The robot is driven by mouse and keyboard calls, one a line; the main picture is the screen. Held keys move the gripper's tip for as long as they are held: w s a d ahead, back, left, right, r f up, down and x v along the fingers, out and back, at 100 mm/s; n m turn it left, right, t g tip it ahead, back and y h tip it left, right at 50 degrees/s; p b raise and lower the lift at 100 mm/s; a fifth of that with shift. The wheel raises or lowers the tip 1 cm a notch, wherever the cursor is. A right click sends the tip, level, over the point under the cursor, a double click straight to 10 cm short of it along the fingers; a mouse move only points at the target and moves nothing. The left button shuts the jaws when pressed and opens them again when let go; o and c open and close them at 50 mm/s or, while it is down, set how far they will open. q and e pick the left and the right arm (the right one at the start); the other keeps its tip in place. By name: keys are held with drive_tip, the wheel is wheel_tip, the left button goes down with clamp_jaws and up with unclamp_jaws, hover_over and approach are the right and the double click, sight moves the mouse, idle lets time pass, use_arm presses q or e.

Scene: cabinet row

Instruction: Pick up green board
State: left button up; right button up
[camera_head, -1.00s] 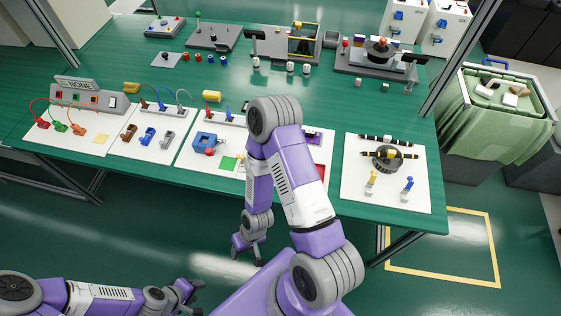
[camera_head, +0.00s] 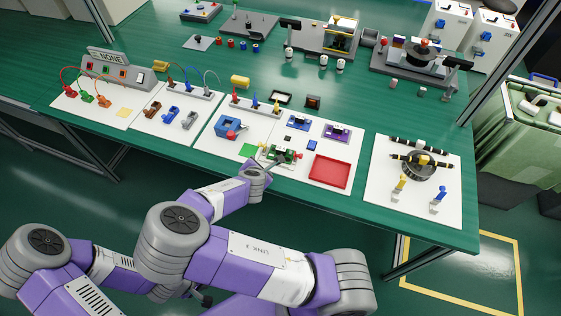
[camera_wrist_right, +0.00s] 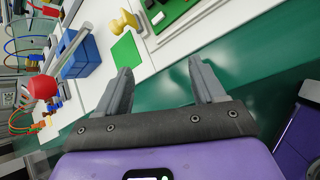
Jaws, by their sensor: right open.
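The green board (camera_head: 284,154), a small circuit board with parts on it, lies on the white mat near the table's front edge. In the right wrist view its green surface (camera_wrist_right: 174,17) shows at the top, partly cut off. My right gripper (camera_wrist_right: 160,72) is open and empty, with both fingers apart over the front edge of the table, short of the board. In the head view its wrist is just left of and in front of the board, and its fingers are hardly visible. A dark part of my left gripper (camera_head: 203,299) shows low in the head view; its jaws are unclear.
A flat green square (camera_head: 249,150) lies left of the board, with a yellow piece (camera_wrist_right: 125,22) between them. A blue block (camera_head: 229,127) with a red knob stands further left. A red tray (camera_head: 330,171) is on the right, with blue and purple boards behind it.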

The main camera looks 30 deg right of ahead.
sight(281, 150)
drive_tip(key=d+n+h+b, duration=0.1)
drive_tip(key=d+r+n+h+b, duration=0.1)
drive_tip(key=d+n, duration=0.1)
drive_tip(key=s+d+r+n+h+b, duration=0.1)
drive_tip(key=d+h, duration=0.1)
drive_tip(key=shift+n, duration=0.4)
drive_tip(key=shift+d+r, duration=0.15)
drive_tip(key=shift+d, duration=0.1)
drive_tip(key=b+x, duration=0.2)
drive_tip(key=x, duration=0.4)
drive_tip(key=shift+w+d+b, duration=0.15)
drive_tip(key=shift+w+b, duration=0.15)
drive_tip(key=shift+b, duration=0.1)
drive_tip(key=shift+w+d, duration=0.25)
drive_tip(key=shift+c, duration=0.2)
drive_tip(key=c, duration=1.1)
